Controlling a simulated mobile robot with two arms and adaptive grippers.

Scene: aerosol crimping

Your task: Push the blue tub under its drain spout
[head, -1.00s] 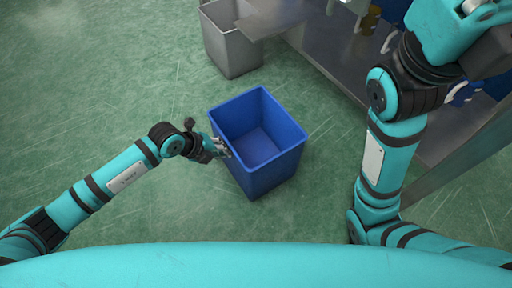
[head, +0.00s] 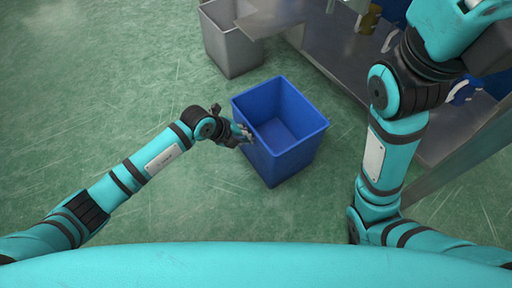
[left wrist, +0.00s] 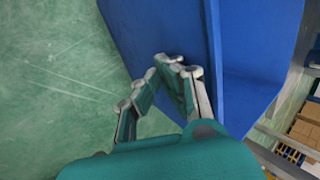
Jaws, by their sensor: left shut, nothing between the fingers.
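The blue tub (head: 290,160) is an empty, open-topped square bin standing upright on the green floor in the head view. My left gripper (head: 246,136) is at its left side, shut and empty, with the fingertips at the tub's left wall. In the left wrist view the shut fingers (left wrist: 172,66) are against or very close to the blue tub wall (left wrist: 165,30); exact contact is hard to tell. My right arm stands at the right, and its gripper is out of the picture. I cannot make out a drain spout clearly.
A grey bin (head: 232,45) stands at the back, left of the steel bench (head: 345,55). The bench's lower shelf edge runs behind and right of the tub. A gap of green floor (head: 335,115) lies between tub and bench. The floor at left is clear.

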